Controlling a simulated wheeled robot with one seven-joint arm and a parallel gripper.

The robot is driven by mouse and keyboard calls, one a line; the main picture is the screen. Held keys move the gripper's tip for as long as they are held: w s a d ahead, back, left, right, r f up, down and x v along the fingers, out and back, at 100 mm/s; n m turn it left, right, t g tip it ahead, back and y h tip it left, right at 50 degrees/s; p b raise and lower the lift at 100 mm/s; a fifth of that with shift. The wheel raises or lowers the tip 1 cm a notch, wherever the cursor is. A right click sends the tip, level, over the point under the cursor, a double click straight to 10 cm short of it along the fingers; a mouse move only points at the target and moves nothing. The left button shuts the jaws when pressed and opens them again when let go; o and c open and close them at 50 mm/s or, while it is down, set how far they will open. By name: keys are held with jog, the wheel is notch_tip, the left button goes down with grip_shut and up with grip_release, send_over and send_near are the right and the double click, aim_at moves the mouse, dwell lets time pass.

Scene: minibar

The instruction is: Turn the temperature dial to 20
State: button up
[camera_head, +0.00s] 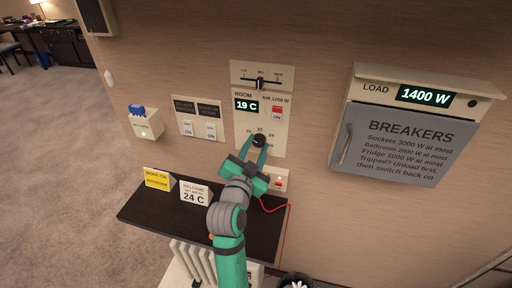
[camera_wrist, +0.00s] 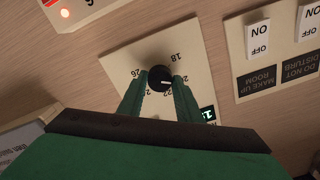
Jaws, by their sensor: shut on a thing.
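The black temperature dial (camera_head: 259,141) is on the cream room control panel (camera_head: 276,132), and its scale numbers run around it. In the wrist view the dial (camera_wrist: 160,78) has a white mark pointing right and slightly down, toward the 20 and 22 side. A finger partly covers the numbers there, so the exact setting is unclear. The green display (camera_head: 246,105) above the dial reads 19 C. My gripper (camera_head: 257,148) is shut on the dial, with one green finger on each side of it; the fingers also show in the wrist view (camera_wrist: 160,88).
A slider (camera_head: 260,82) and a red ON switch (camera_head: 278,113) sit above the dial. Another red-lit switch (camera_head: 280,180) is just below right. A dark shelf (camera_head: 140,208) with small signs lies below. The grey breaker box (camera_head: 395,143) juts out at right.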

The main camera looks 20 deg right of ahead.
jog(key=o, duration=1)
jog(key=shift+o, duration=0.2)
jog(key=v, duration=1)
jog(key=shift+s+a, duration=0.3)
